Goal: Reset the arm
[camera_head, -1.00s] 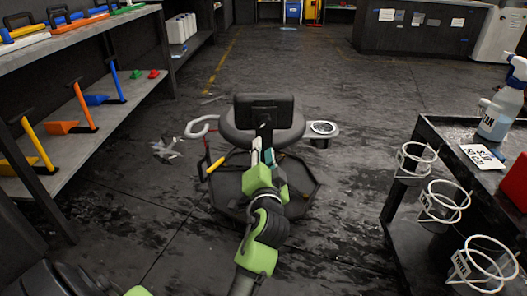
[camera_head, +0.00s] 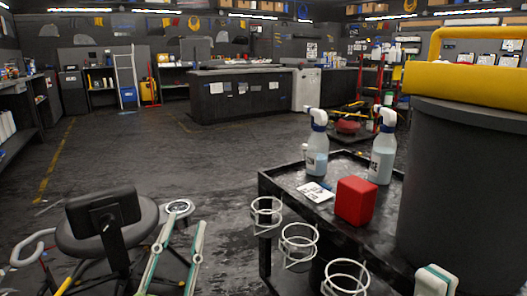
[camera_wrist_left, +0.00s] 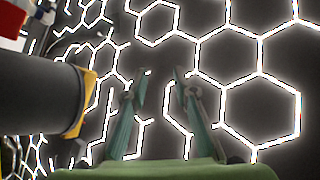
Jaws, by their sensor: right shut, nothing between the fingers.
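My left gripper (camera_head: 185,222) shows at the bottom left of the head view, with two pale green fingers pointing up and apart. It is open and empty. In the left wrist view its two fingers (camera_wrist_left: 160,75) stand apart against a ceiling of bright hexagon lights, with nothing between them. My right gripper (camera_head: 436,278) shows at the lower right edge of the head view. Only its pale green and white fingertip area is in view, shut and empty, in front of the black cart; the rest is cut off by the frame.
A black cart (camera_head: 288,192) carries two spray bottles (camera_head: 317,150) (camera_head: 384,150), a white card (camera_head: 315,192) and a red block (camera_head: 356,201). White ring holders (camera_head: 298,243) hang on its side. A dark drum (camera_head: 450,190) with a yellow top stands right. A wheeled stool (camera_head: 140,212) stands left. Floor beyond is clear.

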